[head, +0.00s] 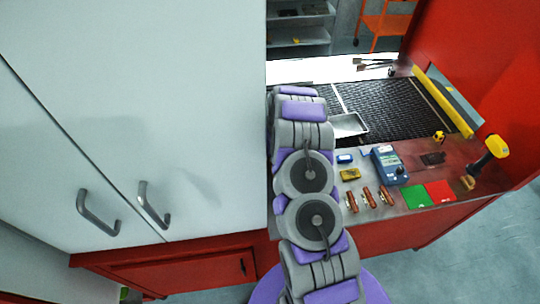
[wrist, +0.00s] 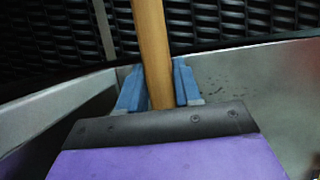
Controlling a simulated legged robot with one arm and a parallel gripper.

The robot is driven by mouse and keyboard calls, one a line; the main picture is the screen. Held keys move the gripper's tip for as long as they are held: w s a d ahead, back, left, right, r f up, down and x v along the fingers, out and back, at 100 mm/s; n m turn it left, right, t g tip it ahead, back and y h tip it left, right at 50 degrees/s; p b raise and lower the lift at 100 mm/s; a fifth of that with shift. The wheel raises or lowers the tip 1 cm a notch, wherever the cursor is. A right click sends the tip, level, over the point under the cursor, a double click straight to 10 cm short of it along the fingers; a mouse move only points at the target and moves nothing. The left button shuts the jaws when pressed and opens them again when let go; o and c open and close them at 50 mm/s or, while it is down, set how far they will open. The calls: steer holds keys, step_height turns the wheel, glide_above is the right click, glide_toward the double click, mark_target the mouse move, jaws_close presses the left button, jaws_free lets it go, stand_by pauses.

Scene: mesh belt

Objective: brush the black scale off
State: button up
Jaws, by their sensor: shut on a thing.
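My gripper (wrist: 160,88) has blue fingers shut on a light wooden handle (wrist: 150,40), which runs up out of the wrist view. The far end of the handle is out of view, so I cannot see any bristles. The dark mesh belt (wrist: 225,22) lies beyond the handle; it also shows in the head view (head: 385,105). Small dark specks (wrist: 235,87) lie on a grey metal surface right of the gripper; I cannot tell for sure that they are scale. In the head view my arm hides the gripper and the handle.
A metal tray (head: 350,125) stands at the belt's near edge. The front bench holds a blue meter (head: 388,163), green (head: 417,197) and red (head: 440,192) pads and a yellow-headed tool (head: 495,147). A yellow bar (head: 442,100) runs along the belt's right. A white cabinet (head: 140,110) fills the left.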

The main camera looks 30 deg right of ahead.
steer(key=shift+d+f, duration=0.45)
steer(key=shift+d, duration=0.3)
steer(key=shift+a+f+b, duration=0.2)
steer(key=shift+a+b, duration=0.25)
steer(key=shift+a, duration=0.3)
steer(key=shift+f, duration=0.1)
steer(key=shift+s+d+p, duration=0.25)
steer(key=shift+d+p, duration=0.1)
steer(key=shift+d, duration=0.65)
steer(key=shift+s+d+p, duration=0.25)
steer(key=shift+d+p, duration=0.05)
steer(key=shift+d, duration=0.7)
steer(key=shift+s+d+p, duration=0.25)
steer(key=shift+d+p, duration=0.1)
steer(key=shift+d, duration=0.4)
steer(key=shift+s+d+p, duration=0.2)
steer(key=shift+d+p, duration=0.2)
steer(key=shift+d, duration=0.3)
steer(key=shift+s+d+p, duration=0.25)
steer(key=shift+d+p, duration=0.1)
steer(key=shift+d, duration=0.4)
steer(key=shift+s+d+p, duration=0.2)
steer(key=shift+d+p, duration=0.35)
steer(key=shift+d, duration=0.05)
steer(key=shift+s+d+p, duration=0.2)
steer(key=shift+d+p, duration=0.35)
steer(key=shift+s+d+p, duration=0.15)
steer(key=shift+d+p, duration=0.65)
steer(key=shift+d, duration=0.1)
steer(key=shift+p, duration=0.35)
